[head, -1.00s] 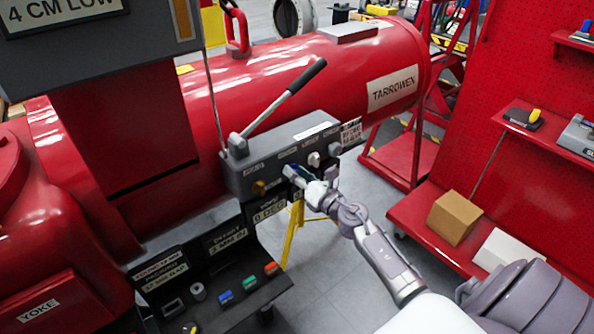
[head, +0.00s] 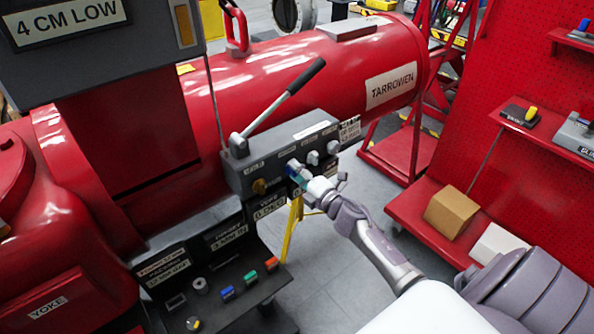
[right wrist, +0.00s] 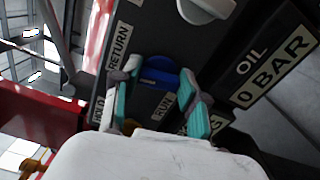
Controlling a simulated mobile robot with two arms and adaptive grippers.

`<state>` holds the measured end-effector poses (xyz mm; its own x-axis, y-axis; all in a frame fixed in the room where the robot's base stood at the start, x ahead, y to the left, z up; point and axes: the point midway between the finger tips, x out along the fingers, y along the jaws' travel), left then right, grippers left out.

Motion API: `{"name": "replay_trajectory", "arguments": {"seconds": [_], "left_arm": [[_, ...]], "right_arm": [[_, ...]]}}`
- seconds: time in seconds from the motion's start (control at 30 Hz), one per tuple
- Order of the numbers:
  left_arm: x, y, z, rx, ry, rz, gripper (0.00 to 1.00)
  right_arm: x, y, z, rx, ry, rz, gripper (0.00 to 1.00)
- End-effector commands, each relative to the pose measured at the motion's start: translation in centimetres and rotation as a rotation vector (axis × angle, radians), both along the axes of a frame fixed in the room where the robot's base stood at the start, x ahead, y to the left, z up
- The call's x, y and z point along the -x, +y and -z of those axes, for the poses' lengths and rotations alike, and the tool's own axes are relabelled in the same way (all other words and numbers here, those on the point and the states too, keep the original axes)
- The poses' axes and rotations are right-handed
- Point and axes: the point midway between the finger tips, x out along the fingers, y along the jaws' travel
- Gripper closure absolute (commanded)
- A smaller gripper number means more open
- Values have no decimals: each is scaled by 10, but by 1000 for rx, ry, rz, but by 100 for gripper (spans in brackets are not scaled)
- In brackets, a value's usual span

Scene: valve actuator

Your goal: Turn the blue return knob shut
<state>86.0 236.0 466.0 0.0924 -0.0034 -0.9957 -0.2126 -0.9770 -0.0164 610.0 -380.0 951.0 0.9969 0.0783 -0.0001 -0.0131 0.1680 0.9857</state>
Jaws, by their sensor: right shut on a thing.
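The blue return knob (right wrist: 158,74) sits on the front of the grey valve block (head: 240,180). In the right wrist view it lies between the two teal-padded fingers of my right gripper (right wrist: 158,95), which is shut on it. The labels RETURN (right wrist: 119,47) and RUN (right wrist: 164,104) show beside the knob. A partly covered label, seemingly HOLD, is at the lower left. In the head view my right gripper (head: 299,174) reaches the block from the lower right and mostly hides the knob. Its pointer setting cannot be told. My left gripper is not in view.
A black-gripped lever (head: 285,95) rises from the block. A brass knob (head: 259,186) is left of my gripper, and grey knobs (head: 312,158) are to its right. A panel with coloured switches (head: 228,293) is below. A red shelf with a cardboard box (head: 451,212) stands right.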

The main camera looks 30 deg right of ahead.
Motion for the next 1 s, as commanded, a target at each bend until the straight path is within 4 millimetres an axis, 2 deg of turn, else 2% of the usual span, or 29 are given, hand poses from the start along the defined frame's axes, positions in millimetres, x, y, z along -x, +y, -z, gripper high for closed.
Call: {"name": "replay_trajectory", "arguments": {"seconds": [0.3, 0.8, 0.83, 0.97, 1.0], "left_arm": [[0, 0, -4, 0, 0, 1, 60], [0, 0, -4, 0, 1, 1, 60], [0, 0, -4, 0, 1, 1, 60], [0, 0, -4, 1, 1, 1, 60], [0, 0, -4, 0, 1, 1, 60]], "right_arm": [[0, -1, 1, -106, 10, 1, 91], [0, -1, 1, -120, 11, 1, 91], [0, -1, 1, -120, 11, 1, 53], [0, -1, 1, -120, 11, 1, 32], [0, -1, 1, -119, 11, 1, 31]]}}
